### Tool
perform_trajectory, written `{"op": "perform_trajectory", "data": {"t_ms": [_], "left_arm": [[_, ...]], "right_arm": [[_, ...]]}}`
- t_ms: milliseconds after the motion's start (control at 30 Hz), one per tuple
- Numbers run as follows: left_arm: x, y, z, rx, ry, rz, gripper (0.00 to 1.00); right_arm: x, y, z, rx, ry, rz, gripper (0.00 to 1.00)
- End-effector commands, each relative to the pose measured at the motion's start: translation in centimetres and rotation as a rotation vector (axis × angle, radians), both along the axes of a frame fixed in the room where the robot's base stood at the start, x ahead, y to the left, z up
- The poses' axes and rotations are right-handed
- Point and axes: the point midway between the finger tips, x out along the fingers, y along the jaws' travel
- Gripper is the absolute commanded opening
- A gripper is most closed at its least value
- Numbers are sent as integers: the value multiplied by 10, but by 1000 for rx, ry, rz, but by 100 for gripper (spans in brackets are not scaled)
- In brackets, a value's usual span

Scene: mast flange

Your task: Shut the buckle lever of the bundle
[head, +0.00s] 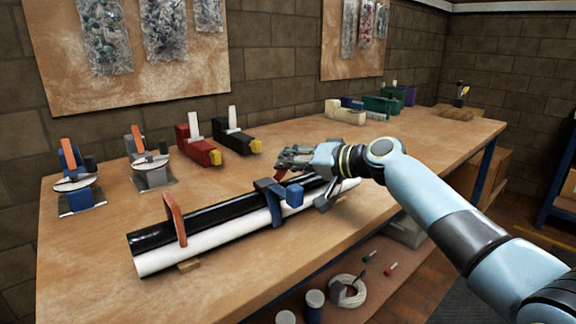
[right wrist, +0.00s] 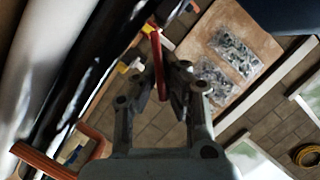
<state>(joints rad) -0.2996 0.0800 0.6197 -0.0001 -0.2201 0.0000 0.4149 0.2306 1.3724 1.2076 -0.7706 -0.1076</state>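The bundle is a black tube (head: 222,218) and a white tube (head: 225,230) lying side by side along the workbench. A blue clamp (head: 269,196) goes round its middle, an orange strap (head: 175,218) arches over its left part, and a grey bracket (head: 325,201) is at its right. My right gripper (head: 290,156) is over the far side of the bundle, right of the clamp. A red-orange lever (head: 281,173) stands up at its fingertips. In the right wrist view the lever (right wrist: 157,55) runs between the close-set fingers (right wrist: 165,85). My left gripper is not in view.
Two small orange-levered stands (head: 78,186) and red and black tape dispensers (head: 200,150) stand behind the bundle. Coloured bins (head: 381,104) are at the far right. The bench's front left (head: 90,280) is clear. Jars and a cable coil (head: 347,291) lie below the front edge.

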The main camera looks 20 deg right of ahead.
Motion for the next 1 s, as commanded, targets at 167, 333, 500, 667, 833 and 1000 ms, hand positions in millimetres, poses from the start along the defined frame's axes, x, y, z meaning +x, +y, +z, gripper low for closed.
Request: {"op": "perform_trajectory", "data": {"t_ms": [167,333,500,667,833,1000], "left_arm": [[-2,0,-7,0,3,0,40],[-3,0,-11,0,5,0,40],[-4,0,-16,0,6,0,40],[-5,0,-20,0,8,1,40],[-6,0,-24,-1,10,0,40],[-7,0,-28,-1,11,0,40]], "right_arm": [[-2,-1,-11,29,25,4,0],[-2,-2,-13,59,36,4,0],[-2,-3,-15,90,47,4,0],[-2,-3,-17,117,56,3,0],[-2,-4,-18,147,65,4,0],[-2,-4,-19,175,73,4,0]]}}
